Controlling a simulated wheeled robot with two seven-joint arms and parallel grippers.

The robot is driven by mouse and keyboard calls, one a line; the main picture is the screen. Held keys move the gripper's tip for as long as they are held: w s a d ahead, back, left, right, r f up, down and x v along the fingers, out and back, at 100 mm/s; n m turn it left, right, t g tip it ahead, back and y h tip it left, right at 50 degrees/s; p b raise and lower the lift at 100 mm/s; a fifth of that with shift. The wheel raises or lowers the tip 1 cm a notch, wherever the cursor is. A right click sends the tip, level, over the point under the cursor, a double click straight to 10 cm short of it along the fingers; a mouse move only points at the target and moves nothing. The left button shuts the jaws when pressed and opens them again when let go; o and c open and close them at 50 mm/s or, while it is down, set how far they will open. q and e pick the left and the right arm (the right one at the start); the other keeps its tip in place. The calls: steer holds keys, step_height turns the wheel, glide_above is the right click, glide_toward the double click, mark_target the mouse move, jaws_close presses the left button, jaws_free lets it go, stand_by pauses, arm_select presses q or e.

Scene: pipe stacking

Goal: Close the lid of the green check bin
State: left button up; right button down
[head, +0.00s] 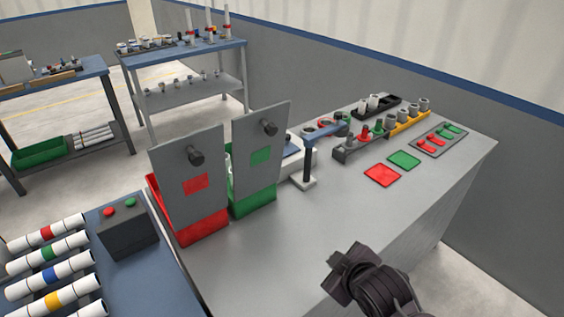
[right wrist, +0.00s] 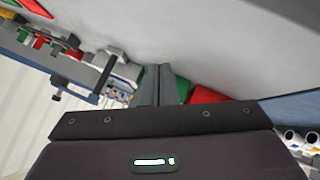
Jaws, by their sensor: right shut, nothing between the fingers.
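The green check bin (head: 252,203) stands on the grey table. Its grey lid (head: 258,178) is raised nearly upright and carries a green square and a black knob (head: 269,128). The lid hides most of the bin's inside. My right gripper (head: 346,275) is over the front part of the table, to the right of the bin and apart from it. In the right wrist view its fingers (right wrist: 158,85) are together and empty, with part of the green bin (right wrist: 184,90) beyond them. My left gripper is not in view.
A red bin (head: 205,228) with its lid (head: 188,170) also raised stands left of the green one. A stand (head: 306,165) is behind right. Red (head: 382,175) and green (head: 404,160) pads lie farther right. The table's front middle is clear.

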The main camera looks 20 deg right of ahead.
steer(key=w+d+r+n+t+y, duration=0.1)
steer(key=w+r+n+t, duration=0.45)
steer(key=r, duration=0.25)
steer(key=n+t+y, duration=0.4)
steer(key=n+y, duration=0.2)
steer(key=n, duration=0.4)
glide_toward(273, 132)
steer(key=shift+m, duration=0.25)
steer(key=p+x, duration=0.5)
steer(key=shift+w+r, duration=0.2)
steer(key=shift+r, duration=0.05)
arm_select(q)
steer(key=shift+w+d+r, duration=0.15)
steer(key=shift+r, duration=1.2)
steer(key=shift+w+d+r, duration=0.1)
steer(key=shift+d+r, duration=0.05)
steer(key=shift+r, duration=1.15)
arm_select(e)
steer(key=shift+w+a, duration=0.25)
steer(key=shift+w, duration=0.4)
